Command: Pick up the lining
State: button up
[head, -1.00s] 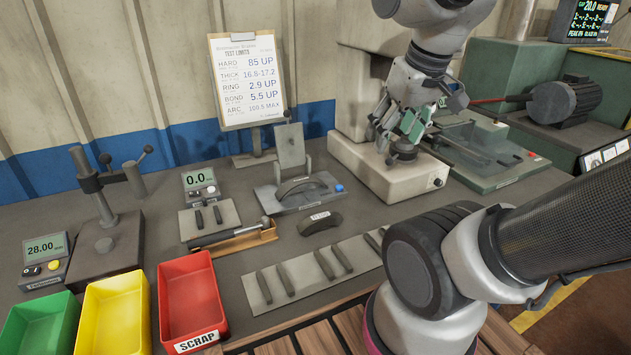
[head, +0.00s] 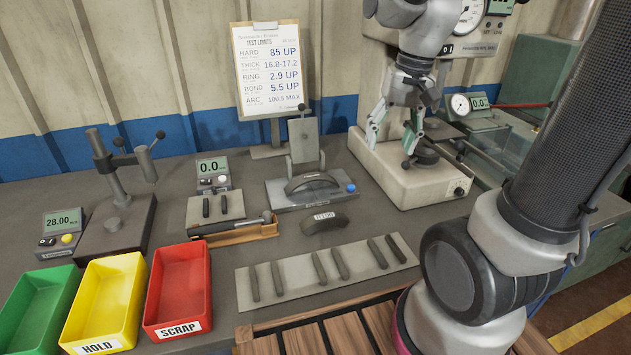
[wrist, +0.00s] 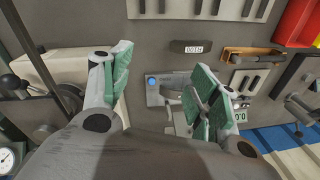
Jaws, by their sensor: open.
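A dark curved lining (head: 325,224) with a white label lies on the grey bench, in front of a gauge plate. It also shows at the top of the wrist view (wrist: 197,47). A similar dark curved piece (head: 312,183) sits on the gauge plate (head: 345,195), which has a blue knob. My gripper (head: 394,138) is open with its green-padded fingers apart and nothing between them. It is above and to the right of the lining, in front of the pale tester stand. In the wrist view my gripper (wrist: 163,72) has the gauge plate partly hidden by its right finger.
A pale tester (head: 410,185) stands behind the bench's right side. A grey plate with several bars (head: 300,278) lies in front of the lining. A wooden tray with a hammer-like tool (head: 235,232) is to its left. Green, yellow and red bins (head: 180,290) stand front left.

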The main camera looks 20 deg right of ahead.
jog(key=w+a+f+m+y, duration=0.1)
jog(key=w+a+f+m, duration=0.15)
jog(key=w, duration=0.25)
jog(key=w+a+f+m+g, duration=0.1)
jog(key=w+f+m, duration=0.2)
jog(key=w+f, duration=0.1)
jog(key=w+a+f+m+y, duration=0.1)
jog(key=w+a+f+m, duration=0.15)
jog(key=w+f, duration=0.2)
jog(key=m+y, duration=0.1)
jog(key=m, duration=0.6)
send_near(312, 176)
jog(key=x, duration=0.2)
jog(key=shift+w+a+f, duration=0.1)
jog(key=shift+a+f, duration=0.15)
jog(key=shift+f, duration=0.05)
jog(key=x, duration=0.2)
jog(key=shift+a+f, duration=0.1)
jog(key=shift+f, duration=0.2)
jog(key=x, duration=0.5)
jog(key=c, duration=1.2)
